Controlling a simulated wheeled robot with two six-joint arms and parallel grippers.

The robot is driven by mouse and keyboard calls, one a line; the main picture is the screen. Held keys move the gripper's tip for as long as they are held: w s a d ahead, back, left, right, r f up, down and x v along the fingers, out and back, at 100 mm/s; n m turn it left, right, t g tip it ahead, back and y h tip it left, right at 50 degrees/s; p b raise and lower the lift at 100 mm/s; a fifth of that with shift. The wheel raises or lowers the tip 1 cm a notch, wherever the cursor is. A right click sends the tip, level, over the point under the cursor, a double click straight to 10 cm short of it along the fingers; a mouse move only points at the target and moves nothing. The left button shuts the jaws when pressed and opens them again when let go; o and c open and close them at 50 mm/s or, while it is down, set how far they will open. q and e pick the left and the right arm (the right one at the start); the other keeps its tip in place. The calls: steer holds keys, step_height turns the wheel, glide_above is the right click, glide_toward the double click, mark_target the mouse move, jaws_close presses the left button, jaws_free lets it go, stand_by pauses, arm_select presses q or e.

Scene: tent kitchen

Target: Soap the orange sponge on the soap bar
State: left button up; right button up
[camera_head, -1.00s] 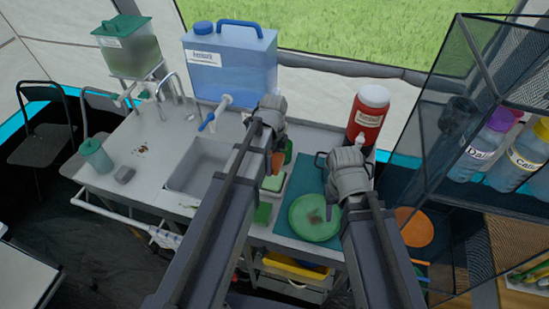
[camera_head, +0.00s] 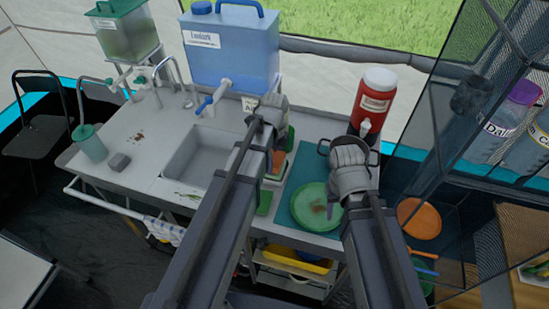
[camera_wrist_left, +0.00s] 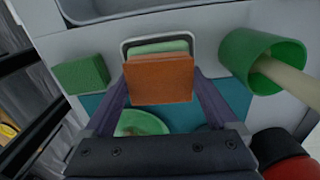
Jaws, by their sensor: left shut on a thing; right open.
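My left gripper (camera_head: 268,118) is shut on the orange sponge (camera_head: 278,163). In the left wrist view, the sponge (camera_wrist_left: 160,78) sits upright between the two fingers. The pale green soap bar (camera_wrist_left: 160,47) lies in a grey-rimmed dish right behind the sponge in that view. The sponge covers part of the soap, and I cannot tell whether they touch. In the head view the soap is mostly hidden by the sponge and arm. My right gripper (camera_head: 350,172) is open beside the green plate (camera_head: 312,208), its fingertips hard to make out.
A green sponge (camera_wrist_left: 82,74) lies beside the dish. A green cup (camera_wrist_left: 262,60) with a pale handle in it stands on the other side. The sink (camera_head: 195,155) is left of the arm. A red drink jug (camera_head: 372,103) stands behind my right gripper. A mesh shelf (camera_head: 455,150) blocks the right.

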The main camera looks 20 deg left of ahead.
mark_target(274, 158)
arm_select(q)
steer(key=shift+f+b, duration=1.05)
steer(key=shift+b, duration=0.05)
arm_select(e)
steer(key=shift+f, duration=1)
stand_by(1.2)
arm_select(q)
steer(key=shift+r, duration=0.1)
step_height(274, 158, up, 7)
steer(key=p, duration=0.7)
arm_select(e)
step_height(274, 158, up, 7)
